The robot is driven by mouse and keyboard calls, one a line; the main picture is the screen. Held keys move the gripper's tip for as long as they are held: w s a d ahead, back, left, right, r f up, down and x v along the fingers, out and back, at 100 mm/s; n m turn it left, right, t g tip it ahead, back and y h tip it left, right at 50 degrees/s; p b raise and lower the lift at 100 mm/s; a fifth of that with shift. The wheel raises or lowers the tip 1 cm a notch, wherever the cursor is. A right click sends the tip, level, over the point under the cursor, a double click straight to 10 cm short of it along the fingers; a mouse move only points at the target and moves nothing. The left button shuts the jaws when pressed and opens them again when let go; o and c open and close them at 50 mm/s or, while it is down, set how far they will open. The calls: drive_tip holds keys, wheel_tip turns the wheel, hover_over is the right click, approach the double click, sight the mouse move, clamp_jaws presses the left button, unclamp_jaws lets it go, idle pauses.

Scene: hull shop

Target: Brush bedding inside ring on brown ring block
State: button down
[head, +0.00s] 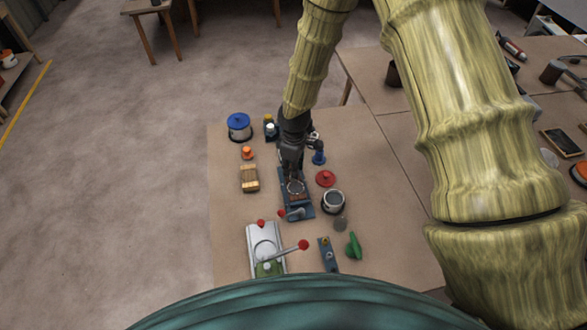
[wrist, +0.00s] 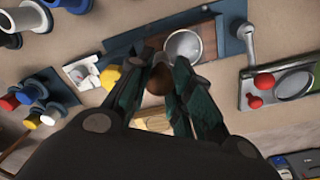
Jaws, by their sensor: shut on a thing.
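The brown ring block (head: 303,196) sits in a blue fixture (head: 283,207) on the brown table. In the wrist view the block (wrist: 208,38) carries a pale metal ring (wrist: 184,46) with an open middle. My gripper (head: 291,173) points down over the fixture's far part. In the wrist view my gripper (wrist: 172,72) is shut on a brown rounded thing (wrist: 158,82), apparently the brush's handle. Its bristles are hidden, and I cannot tell whether they touch the ring. The fingers overlap the ring's lower edge in that view.
A red lid (head: 326,178) and grey pot (head: 333,202) stand close on the right. A silver fixture (head: 254,240) with a red-knobbed lever (head: 303,245) is in front. A wooden block (head: 249,179) and blue-lidded pot (head: 239,122) are left.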

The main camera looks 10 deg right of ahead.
drive_tip(key=shift+s+d, duration=0.1)
drive_tip(key=shift+d, duration=0.25)
drive_tip(key=shift+s+a, duration=0.1)
drive_tip(key=shift+s, duration=3)
drive_tip(key=shift+w, duration=0.1)
drive_tip(key=shift+w+p, duration=0.6)
drive_tip(key=shift+w, duration=2.45)
drive_tip(key=shift+r+p, duration=1.95)
drive_tip(key=shift+r, duration=1.05)
